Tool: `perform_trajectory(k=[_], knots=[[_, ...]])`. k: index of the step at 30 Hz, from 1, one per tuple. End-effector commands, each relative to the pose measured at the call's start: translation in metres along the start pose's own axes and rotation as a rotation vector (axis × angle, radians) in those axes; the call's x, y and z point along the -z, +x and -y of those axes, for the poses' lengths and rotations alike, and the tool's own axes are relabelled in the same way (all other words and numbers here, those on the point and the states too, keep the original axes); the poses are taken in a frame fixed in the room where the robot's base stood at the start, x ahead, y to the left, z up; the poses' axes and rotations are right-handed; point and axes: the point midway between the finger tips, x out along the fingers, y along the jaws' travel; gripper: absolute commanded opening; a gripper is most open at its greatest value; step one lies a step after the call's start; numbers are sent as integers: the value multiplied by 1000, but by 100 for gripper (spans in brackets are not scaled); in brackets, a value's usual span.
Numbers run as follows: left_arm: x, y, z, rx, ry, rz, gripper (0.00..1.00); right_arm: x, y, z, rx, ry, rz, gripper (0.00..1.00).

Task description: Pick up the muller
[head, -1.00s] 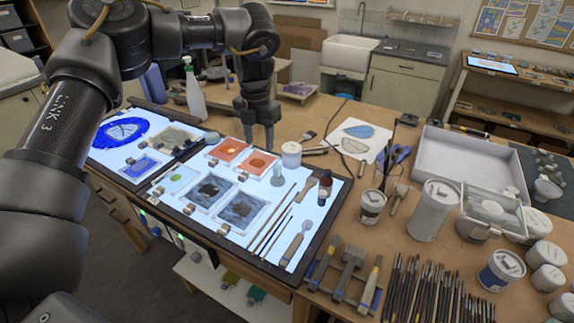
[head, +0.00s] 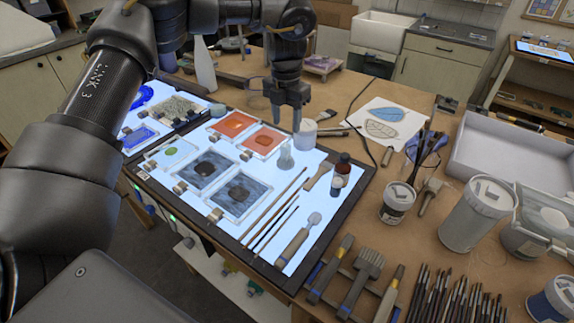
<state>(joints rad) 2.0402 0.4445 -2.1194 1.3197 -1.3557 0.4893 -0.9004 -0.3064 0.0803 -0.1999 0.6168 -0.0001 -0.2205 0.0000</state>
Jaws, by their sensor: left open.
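The muller (head: 286,156), a small clear-grey glass piece with a knob-like top, stands upright on the lit light table (head: 318,207), near its far right part. My left gripper (head: 286,122) comes down from above, its two dark fingers pointing downward and spread apart with nothing between them. In the picture its fingertips are just above the muller's top and apart from it. How far behind or above the muller they are is hard to tell. My right gripper is out of view.
Brushes (head: 273,213) lie in front. A white spray bottle (head: 204,66) stands behind.

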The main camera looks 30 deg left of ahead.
Motion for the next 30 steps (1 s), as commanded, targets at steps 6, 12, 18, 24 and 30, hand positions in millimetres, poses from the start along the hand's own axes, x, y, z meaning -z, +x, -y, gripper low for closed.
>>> perform_trajectory(k=[6, 12, 18, 24, 30], knots=[[1, 9, -1, 0, -2, 0, 47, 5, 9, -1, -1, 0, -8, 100], [2, 30, -2, -1, -1, -5, 47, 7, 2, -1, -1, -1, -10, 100], [1, 57, -2, -1, -2, -2, 47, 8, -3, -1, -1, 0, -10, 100], [1, 65, -2, 0, -2, 0, 47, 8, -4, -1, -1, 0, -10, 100], [1, 81, -3, -1, -1, -5, 47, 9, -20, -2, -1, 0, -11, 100]])
